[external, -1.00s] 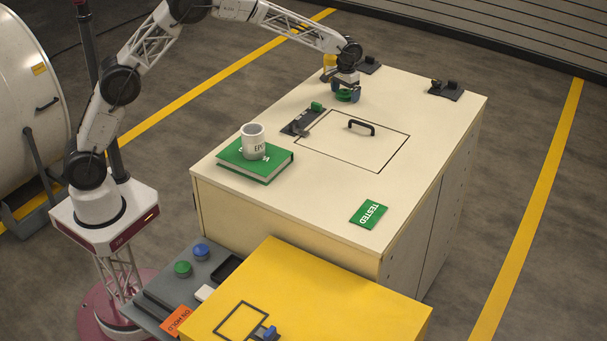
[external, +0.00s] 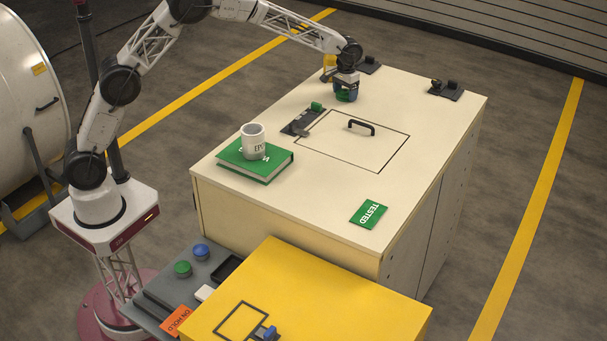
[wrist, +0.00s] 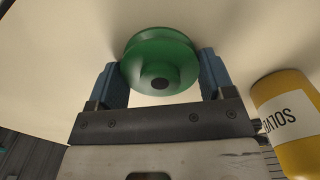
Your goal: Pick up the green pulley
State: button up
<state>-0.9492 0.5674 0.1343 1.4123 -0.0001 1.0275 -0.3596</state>
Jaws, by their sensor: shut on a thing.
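The green pulley (wrist: 160,65) is a grooved round wheel with a dark centre hole. In the wrist view it sits between the two blue fingers of my gripper (wrist: 162,80), which are shut on its sides. In the external view my gripper (external: 347,92) is near the far left edge of the cream cabinet top (external: 420,130), with a little green of the pulley showing between the blue fingers. I cannot tell how far the pulley is above the surface.
A yellow bottle (wrist: 288,115) stands close to the right of my gripper in the wrist view. Dark stands (external: 446,88) sit along the cabinet's far edge. A green book (external: 255,162) with a white mug (external: 253,140), a black handle (external: 361,127) and a green TESTED sign (external: 369,214) are nearer.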

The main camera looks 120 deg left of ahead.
aim_at(343, 94)
jog(key=shift+r, duration=0.2)
jog(key=shift+r, duration=4.85)
